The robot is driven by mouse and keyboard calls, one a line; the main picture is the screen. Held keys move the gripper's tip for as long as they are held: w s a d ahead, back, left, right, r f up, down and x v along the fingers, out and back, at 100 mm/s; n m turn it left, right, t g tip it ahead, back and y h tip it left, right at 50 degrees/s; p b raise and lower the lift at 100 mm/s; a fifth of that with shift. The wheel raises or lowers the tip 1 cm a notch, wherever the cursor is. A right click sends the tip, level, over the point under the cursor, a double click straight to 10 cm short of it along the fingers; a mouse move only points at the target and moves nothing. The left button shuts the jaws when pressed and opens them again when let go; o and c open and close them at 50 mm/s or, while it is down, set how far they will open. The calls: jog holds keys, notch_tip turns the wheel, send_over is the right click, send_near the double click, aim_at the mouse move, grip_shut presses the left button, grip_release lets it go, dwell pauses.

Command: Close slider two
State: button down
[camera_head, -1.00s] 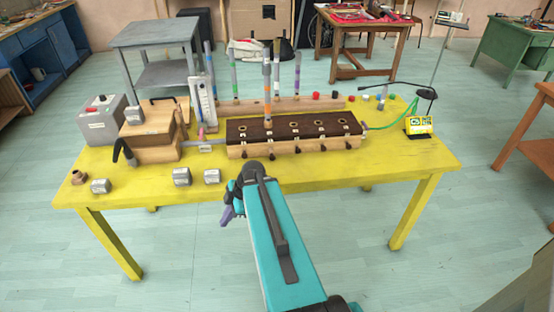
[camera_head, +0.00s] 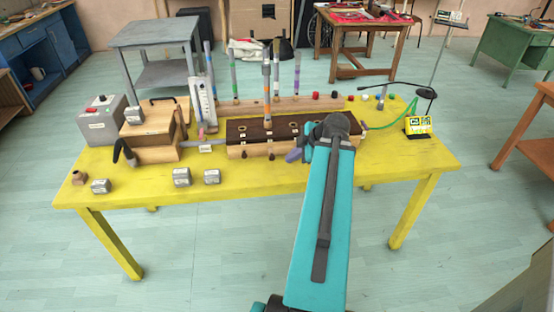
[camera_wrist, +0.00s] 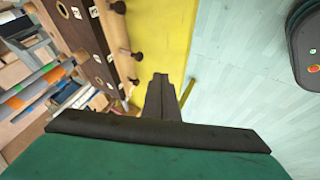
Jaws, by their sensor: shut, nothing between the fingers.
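A long wooden box with a dark brown top (camera_head: 262,126) stands on the yellow table. It has round holes in its top and a row of dark slider knobs (camera_head: 245,155) along its front. In the wrist view the box (camera_wrist: 85,40) runs along the left, with several knobs (camera_wrist: 136,55) sticking out by different amounts. White number tags sit above them, too small to read surely, so I cannot tell which is slider two. My gripper (camera_head: 292,156) is shut and empty in front of the box. Its fingertips (camera_wrist: 160,77) show beside the knobs, apart from them. My arm hides the box's right part.
Upright coloured tubes (camera_head: 267,85) stand at the box. A wooden block with a dark handle (camera_head: 150,150) and a grey box (camera_head: 101,122) are at left. Small grey blocks (camera_head: 182,177) lie near the front. A yellow display (camera_head: 418,125) stands right. The table's front strip is mostly clear.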

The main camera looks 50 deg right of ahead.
aim_at(272, 155)
jog(key=shift+f, duration=0.1)
dwell(0.4)
jog(key=shift+p+x, duration=1.4)
jog(key=shift+x, duration=3.35)
jog(key=shift+w+d+f+p, duration=0.1)
jog(key=shift+w+d+p, duration=0.45)
jog(key=shift+w, duration=0.3)
jog(key=shift+w+d+f+p, duration=0.1)
jog(key=shift+w+d+p, duration=0.3)
jog(key=shift+w+d, duration=0.4)
jog(key=shift+w+a, duration=0.1)
jog(key=shift+a, duration=0.05)
jog(key=shift+w+d+f+b, duration=0.1)
jog(key=shift+w+d+b, duration=0.5)
jog(key=shift+w+b, duration=0.1)
jog(key=shift+w+d+b, duration=0.55)
jog(key=shift+w+b, duration=0.05)
jog(key=shift+w, duration=0.1)
jog(key=shift+r, duration=0.25)
